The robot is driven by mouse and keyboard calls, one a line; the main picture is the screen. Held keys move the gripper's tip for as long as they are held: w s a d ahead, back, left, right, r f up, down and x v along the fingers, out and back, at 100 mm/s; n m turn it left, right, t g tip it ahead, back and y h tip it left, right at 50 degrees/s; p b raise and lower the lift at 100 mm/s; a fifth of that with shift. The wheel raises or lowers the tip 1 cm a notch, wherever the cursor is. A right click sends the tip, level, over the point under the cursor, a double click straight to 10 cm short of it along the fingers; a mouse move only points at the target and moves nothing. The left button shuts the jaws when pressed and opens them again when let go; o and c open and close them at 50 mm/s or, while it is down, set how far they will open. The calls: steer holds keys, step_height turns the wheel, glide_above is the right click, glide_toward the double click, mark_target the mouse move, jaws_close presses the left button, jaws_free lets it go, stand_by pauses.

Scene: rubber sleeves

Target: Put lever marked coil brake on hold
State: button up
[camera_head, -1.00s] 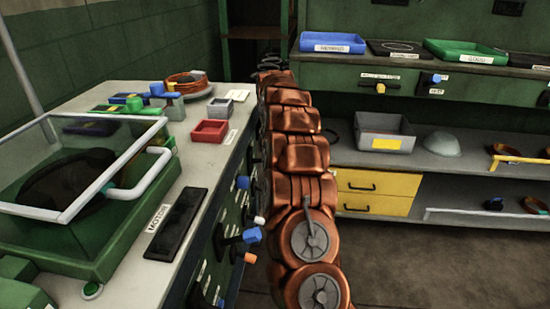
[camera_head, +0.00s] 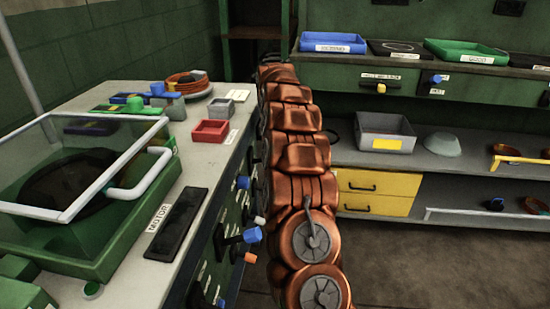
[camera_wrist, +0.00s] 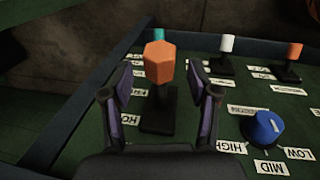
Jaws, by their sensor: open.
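In the wrist view my gripper (camera_wrist: 160,82) is open, its two dark fingers on either side of an orange-knobbed lever (camera_wrist: 160,62) on a black base. The fingers stand apart from the knob. A white label (camera_wrist: 131,118) beside this base is partly covered by a finger and seems to start with "HO". I cannot read the name "coil brake" on any label. In the head view the lever panel (camera_head: 226,262) is on the front of the left bench, partly hidden by my arm; my gripper does not show there.
The wrist view shows a blue knob (camera_wrist: 263,128) with HIGH, MID and LOW labels close on the right. A white-knobbed lever (camera_wrist: 227,46), another orange-knobbed lever (camera_wrist: 294,52) and a teal knob (camera_wrist: 158,34) stand farther back. The left bench (camera_head: 215,165) carries trays and a clear-lidded box (camera_head: 80,180).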

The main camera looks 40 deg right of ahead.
step_height(320, 180, up, 10)
steer(key=s+a, duration=0.1)
steer(key=shift+f, duration=0.2)
